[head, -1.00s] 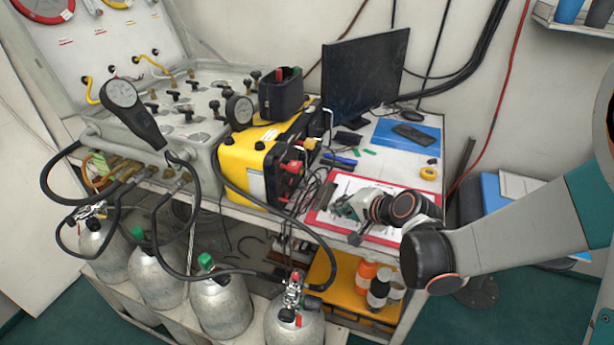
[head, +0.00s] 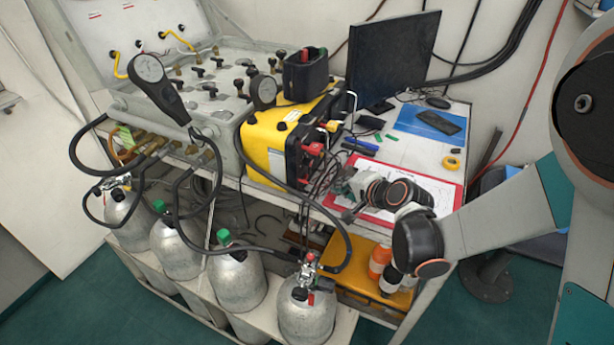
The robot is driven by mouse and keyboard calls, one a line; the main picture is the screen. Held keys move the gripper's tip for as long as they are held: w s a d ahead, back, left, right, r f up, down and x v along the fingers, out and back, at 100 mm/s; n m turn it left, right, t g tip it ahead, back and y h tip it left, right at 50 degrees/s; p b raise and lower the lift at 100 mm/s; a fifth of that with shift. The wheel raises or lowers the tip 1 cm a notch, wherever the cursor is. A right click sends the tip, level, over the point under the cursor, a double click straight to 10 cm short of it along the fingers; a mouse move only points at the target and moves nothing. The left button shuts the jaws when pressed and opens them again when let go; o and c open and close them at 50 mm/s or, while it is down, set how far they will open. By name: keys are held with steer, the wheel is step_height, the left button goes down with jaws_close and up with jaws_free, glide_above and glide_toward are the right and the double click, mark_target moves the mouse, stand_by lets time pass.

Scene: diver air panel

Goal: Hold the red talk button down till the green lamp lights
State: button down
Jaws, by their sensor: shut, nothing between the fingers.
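The yellow and black talk unit (head: 268,150) stands at the front of the bench, left of centre. Its dark front faces right and carries red and yellow plugs (head: 315,149) with cables. I cannot make out which red part is the talk button, nor a green lamp; the front is seen at a steep angle. My gripper (head: 347,203) is just right of the unit, over the left part of a red-edged clipboard (head: 446,192). It is shut and empty, apart from the unit's front in the picture. My wrist hides part of the clipboard.
A black monitor (head: 392,58) stands behind. Dark cables hang between the unit and my gripper. A grey valve panel (head: 215,112) with hoses is at left, and several gas cylinders (head: 238,281) stand below.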

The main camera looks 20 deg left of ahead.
steer(key=shift+w+a, duration=0.2)
steer(key=shift+a, duration=2.4)
steer(key=shift+a, duration=0.15)
steer(key=shift+a, duration=0.25)
steer(key=shift+a, duration=0.4)
steer(key=shift+d, duration=0.1)
stand_by(1.4)
steer(key=shift+d+b, duration=0.35)
steer(key=shift+d, duration=0.4)
steer(key=shift+s+d+b, duration=0.2)
steer(key=shift+d+b, duration=0.1)
steer(key=shift+d, duration=2.2)
